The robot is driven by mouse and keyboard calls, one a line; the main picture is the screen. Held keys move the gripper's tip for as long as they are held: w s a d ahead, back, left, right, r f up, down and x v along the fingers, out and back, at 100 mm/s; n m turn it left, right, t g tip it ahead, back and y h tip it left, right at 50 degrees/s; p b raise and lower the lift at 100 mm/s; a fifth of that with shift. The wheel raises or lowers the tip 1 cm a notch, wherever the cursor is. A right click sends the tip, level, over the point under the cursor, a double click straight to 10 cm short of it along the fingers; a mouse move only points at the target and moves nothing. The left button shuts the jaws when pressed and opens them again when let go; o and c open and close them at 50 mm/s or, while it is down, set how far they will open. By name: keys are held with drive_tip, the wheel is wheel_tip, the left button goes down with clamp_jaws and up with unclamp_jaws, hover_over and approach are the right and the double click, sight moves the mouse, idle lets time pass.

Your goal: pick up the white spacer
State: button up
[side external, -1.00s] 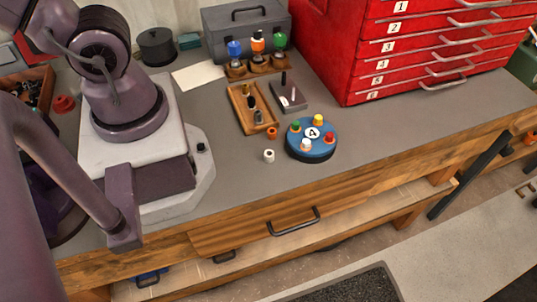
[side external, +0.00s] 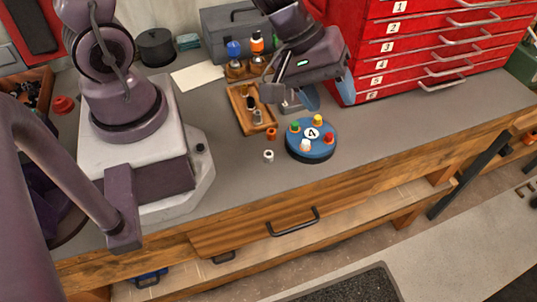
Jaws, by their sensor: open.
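The white spacer (side external: 268,156), a small upright ring-shaped cylinder with a dark hole on top, stands on the grey bench top. It is left of the round blue holder (side external: 296,153) marked 4. My gripper (side external: 330,103) is open, with its bluish fingers apart and nothing seen between them. It is above the bench, up and to the right of the white spacer and clear of it. It hides most of the grey block with pins and the drawer cabinet's near corner.
An orange spacer (side external: 271,133) stands just behind the white one. The blue holder carries several coloured pegs. A wooden tray (side external: 238,115) with dark parts, bottles and a grey toolbox (side external: 219,34) stand behind. The red drawer cabinet (side external: 390,57) is at right. The bench front is clear.

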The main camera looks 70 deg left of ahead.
wheel_tip(320, 180, down, 6)
drive_tip(key=s+a+n+g+y, duration=0.2)
drive_tip(key=n+y, duration=0.1)
drive_tip(key=n, duration=0.3)
drive_tip(key=n+g+y, duration=0.3)
approach(269, 152)
drive_tip(key=shift+s+a+f, duration=0.1)
drive_tip(key=shift+a+f, duration=0.05)
drive_tip(key=shift+f, duration=1.35)
drive_tip(key=shift+a+f, duration=0.15)
drive_tip(key=shift+f, duration=1.35)
drive_tip(key=shift+s+a+f, duration=0.1)
drive_tip(key=shift+a+f, duration=0.05)
drive_tip(key=shift+f, duration=1.35)
clamp_jaws()
